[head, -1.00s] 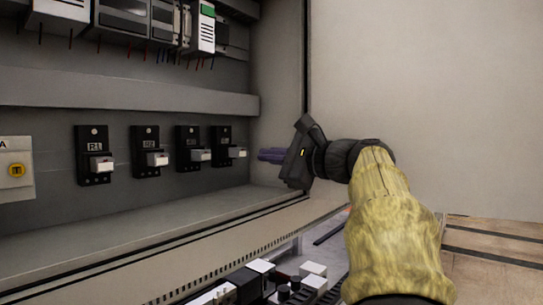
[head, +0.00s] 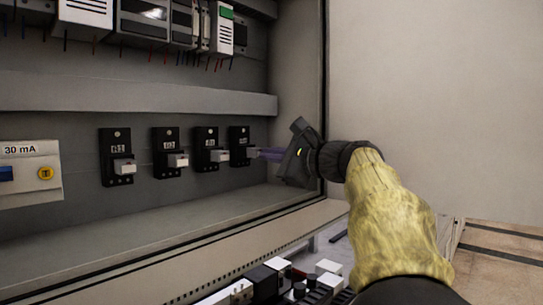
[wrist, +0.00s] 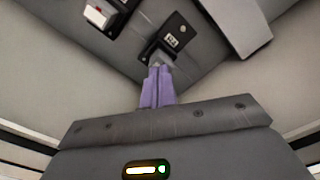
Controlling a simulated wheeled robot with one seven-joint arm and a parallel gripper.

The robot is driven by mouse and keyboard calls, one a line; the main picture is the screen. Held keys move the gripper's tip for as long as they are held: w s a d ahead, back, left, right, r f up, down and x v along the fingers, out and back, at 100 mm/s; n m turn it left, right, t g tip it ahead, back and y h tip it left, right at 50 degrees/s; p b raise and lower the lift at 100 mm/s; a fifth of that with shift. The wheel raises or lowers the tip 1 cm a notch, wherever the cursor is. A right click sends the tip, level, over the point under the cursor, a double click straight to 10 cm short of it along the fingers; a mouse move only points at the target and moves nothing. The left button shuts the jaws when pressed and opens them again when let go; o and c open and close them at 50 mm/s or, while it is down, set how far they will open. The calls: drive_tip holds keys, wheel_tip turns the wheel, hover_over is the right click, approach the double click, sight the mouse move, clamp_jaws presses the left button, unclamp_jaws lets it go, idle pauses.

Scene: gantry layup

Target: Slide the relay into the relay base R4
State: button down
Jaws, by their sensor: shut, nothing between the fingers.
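The relay base R4 (head: 238,136) is a black block at the right end of a row on the cabinet's back panel. A pale relay (head: 252,153) sticks out from its lower front; how deep it sits I cannot tell. My gripper (head: 262,154) is at this relay, its purple fingers shut together with nothing between them. In the wrist view the fingertips (wrist: 157,68) overlap the lower end of base R4 (wrist: 171,41) and largely hide the relay. Whether they touch it I cannot tell.
Relay bases R1 (head: 116,141), R2 (head: 166,145) and R3 (head: 206,140) stand to the left, each with a pale relay. A grey duct (head: 150,96) runs above. The cabinet's side wall (head: 297,90) is close on the right. Loose parts (head: 290,285) lie below in front.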

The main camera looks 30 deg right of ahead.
drive_tip(key=shift+w+a, duration=0.25)
drive_tip(key=shift+w, duration=0.45)
idle(0.3)
drive_tip(key=shift+s+d+f+b, duration=0.1)
drive_tip(key=shift+s+d+b, duration=0.2)
drive_tip(key=shift+s, duration=0.15)
drive_tip(key=shift+v, duration=1.05)
drive_tip(key=shift+a, duration=0.1)
drive_tip(key=shift+w, duration=0.1)
